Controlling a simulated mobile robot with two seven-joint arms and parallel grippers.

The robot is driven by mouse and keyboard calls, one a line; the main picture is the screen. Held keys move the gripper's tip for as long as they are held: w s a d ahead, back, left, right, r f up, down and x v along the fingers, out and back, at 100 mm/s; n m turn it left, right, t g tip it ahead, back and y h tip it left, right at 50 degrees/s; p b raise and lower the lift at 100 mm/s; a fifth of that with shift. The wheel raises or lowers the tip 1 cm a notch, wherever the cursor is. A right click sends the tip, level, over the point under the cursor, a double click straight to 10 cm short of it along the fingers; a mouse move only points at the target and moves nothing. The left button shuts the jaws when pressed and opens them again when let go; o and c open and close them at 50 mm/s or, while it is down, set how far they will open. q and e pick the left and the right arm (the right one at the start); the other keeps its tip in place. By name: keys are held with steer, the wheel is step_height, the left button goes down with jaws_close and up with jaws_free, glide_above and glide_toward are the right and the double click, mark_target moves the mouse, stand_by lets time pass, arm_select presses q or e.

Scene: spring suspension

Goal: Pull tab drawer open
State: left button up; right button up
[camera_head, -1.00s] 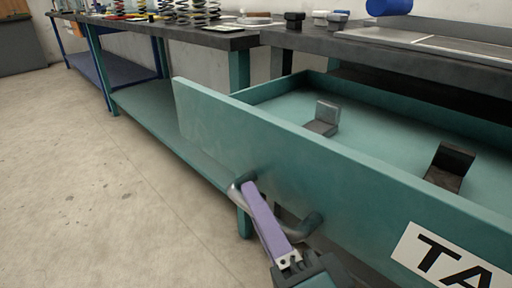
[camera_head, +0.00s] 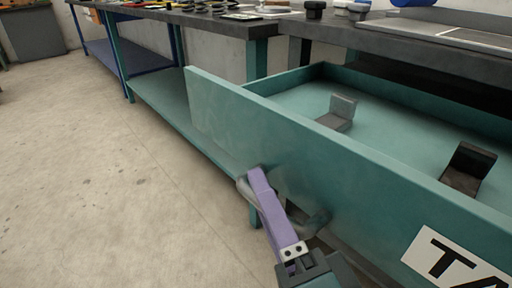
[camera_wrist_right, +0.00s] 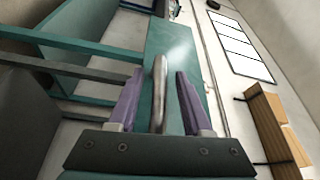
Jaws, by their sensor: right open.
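The teal drawer (camera_head: 290,150) stands pulled out from under the dark workbench, with its inside showing. A white label (camera_head: 455,262) reading "TA" is on its front, cut off by the picture edge. A grey metal bar handle (camera_head: 316,222) is on the drawer front. My right gripper (camera_head: 258,178), with purple fingers, is at the handle. In the right wrist view the handle (camera_wrist_right: 159,88) stands between the two open fingers, with gaps on both sides. My left gripper is not in view.
Two small angled blocks, one grey (camera_head: 338,112) and one dark (camera_head: 468,168), lie inside the drawer. A workbench (camera_head: 190,20) with springs and small parts runs along the wall. The concrete floor (camera_head: 90,180) at the left is clear.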

steer(key=p+v, duration=0.1)
steer(key=v, duration=0.9)
steer(key=shift+p, duration=0.35)
